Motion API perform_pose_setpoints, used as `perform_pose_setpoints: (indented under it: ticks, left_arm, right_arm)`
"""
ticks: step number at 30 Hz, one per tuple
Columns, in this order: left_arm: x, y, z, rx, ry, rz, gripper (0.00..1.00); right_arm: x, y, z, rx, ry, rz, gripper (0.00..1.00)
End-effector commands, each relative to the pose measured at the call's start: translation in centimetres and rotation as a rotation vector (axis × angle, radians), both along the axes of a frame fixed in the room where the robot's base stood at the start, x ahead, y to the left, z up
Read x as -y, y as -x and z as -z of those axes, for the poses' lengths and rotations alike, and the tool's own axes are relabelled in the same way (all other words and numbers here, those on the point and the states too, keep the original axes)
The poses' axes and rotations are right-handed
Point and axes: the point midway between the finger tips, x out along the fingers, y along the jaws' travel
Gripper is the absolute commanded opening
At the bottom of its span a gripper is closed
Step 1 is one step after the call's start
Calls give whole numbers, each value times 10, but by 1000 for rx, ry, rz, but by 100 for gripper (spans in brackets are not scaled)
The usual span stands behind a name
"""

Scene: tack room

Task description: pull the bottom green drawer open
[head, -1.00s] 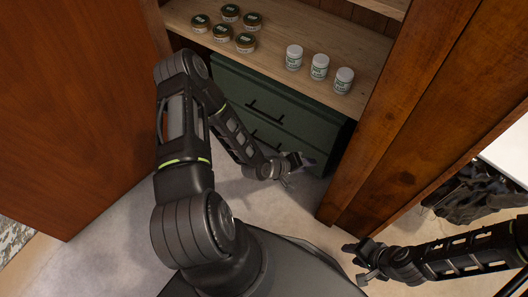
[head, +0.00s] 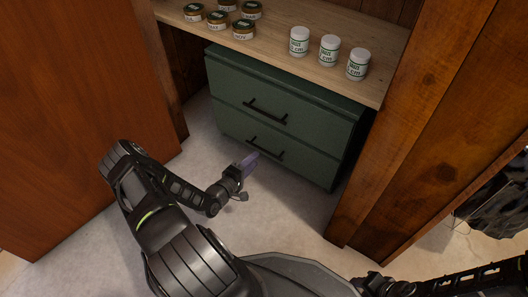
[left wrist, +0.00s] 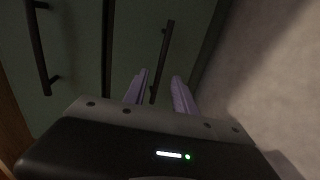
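The bottom green drawer (head: 235,124) is the lower of two in a green cabinet under a wooden shelf; it looks closed. Its dark bar handle (head: 266,150) also shows in the left wrist view (left wrist: 163,55). My left gripper (head: 249,162) is just in front of that handle, near its left end. In the left wrist view its two purple fingers (left wrist: 159,75) are apart, and the handle's near end shows between them; I cannot tell whether they touch it. My right gripper (head: 367,284) is at the bottom edge, partly cut off, its fingers unclear.
The top drawer (head: 305,115) is closed, with its own handle (head: 264,112). Several jars (head: 243,28) and white bottles (head: 329,50) stand on the shelf (head: 284,62). A wooden panel (head: 80,110) is at left and a wooden post (head: 385,150) at right. The floor before the drawers is clear.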

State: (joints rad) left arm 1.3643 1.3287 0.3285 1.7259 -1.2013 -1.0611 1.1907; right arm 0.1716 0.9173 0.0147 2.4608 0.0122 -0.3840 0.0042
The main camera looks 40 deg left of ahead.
Motion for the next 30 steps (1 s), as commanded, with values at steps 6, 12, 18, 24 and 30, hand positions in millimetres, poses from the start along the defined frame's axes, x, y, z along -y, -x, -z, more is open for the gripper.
perform_pose_setpoints:
  ticks: [6, 12, 18, 24, 30]
  left_arm:
    - [0, -18, 6, 2, -2, 1, 32]
    - [0, -49, 13, 2, -1, 2, 32]
    - [-1, -72, 16, 0, -1, 1, 32]
    - [-2, -76, 15, -1, 0, 0, 32]
    - [-1, -76, 15, -1, 0, 0, 28]
  right_arm:
    - [0, -1, 9, 0, -1, 0, 36]
    - [1, -2, 20, 0, -4, 2, 36]
    - [1, -4, 27, 1, -5, 3, 36]
    - [1, -5, 27, 2, -6, 3, 36]
    - [1, -5, 27, 2, -6, 3, 36]
